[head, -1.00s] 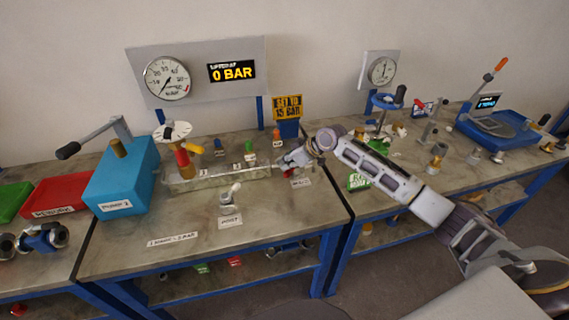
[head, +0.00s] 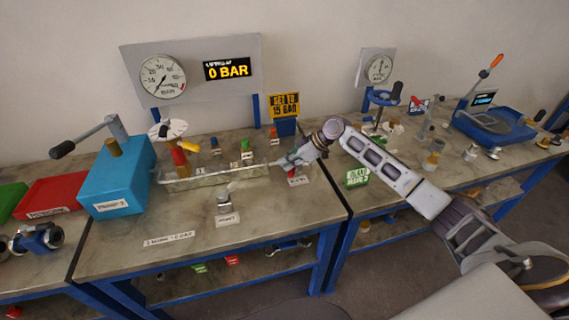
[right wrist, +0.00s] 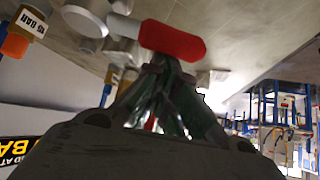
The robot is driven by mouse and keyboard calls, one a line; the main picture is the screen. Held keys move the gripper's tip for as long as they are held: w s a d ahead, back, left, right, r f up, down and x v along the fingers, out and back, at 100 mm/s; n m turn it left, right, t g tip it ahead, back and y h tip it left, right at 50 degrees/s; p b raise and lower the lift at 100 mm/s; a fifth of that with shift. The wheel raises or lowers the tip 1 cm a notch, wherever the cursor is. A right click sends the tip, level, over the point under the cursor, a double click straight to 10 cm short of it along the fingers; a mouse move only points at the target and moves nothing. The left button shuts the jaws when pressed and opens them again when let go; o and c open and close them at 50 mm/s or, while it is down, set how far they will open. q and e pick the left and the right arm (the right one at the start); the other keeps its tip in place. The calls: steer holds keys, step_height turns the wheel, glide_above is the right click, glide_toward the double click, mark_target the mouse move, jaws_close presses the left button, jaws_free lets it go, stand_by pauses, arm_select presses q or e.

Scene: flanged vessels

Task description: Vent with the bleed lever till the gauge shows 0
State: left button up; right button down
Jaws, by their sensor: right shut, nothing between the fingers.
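The round gauge (head: 162,78) on the grey back panel has its needle at the low left of the scale. The yellow display (head: 228,70) beside it reads 0 BAR. The bleed lever's red grip (right wrist: 172,40) lies just past my right fingertips in the right wrist view; I cannot tell whether they touch it. In the head view my right gripper (head: 285,163) is at the right end of the clear trough, mostly covering the lever. The right gripper (right wrist: 160,70) is shut and empty. My left gripper is out of view.
A blue pump box (head: 118,182) with a long handle stands at the left. A clear trough (head: 210,178) with coloured valve parts lies on the bench. A yellow sign (head: 284,105) reads SET TO 15 BAR. The front of the bench is mostly clear.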

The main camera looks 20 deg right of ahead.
steer(key=shift+s+d+f+n+g+y+b, duration=0.1)
steer(key=shift+s+d+n+g+y+b, duration=0.25)
steer(key=shift+d+n+g, duration=0.4)
steer(key=shift+s+d+n+g+b, duration=0.15)
steer(key=shift+n+g, duration=0.15)
steer(key=shift+n, duration=0.25)
steer(key=shift+s+d+n+g+b, duration=0.15)
steer(key=shift+n+g, duration=0.1)
steer(key=shift+n, duration=0.25)
steer(key=shift+s+d, duration=0.2)
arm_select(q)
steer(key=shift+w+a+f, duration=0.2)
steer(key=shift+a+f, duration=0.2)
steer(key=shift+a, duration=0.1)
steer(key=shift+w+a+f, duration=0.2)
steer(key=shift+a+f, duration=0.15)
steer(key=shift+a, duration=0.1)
arm_select(e)
steer(key=shift+s+d, duration=0.1)
steer(key=shift+d, duration=0.15)
steer(key=shift+a, duration=0.15)
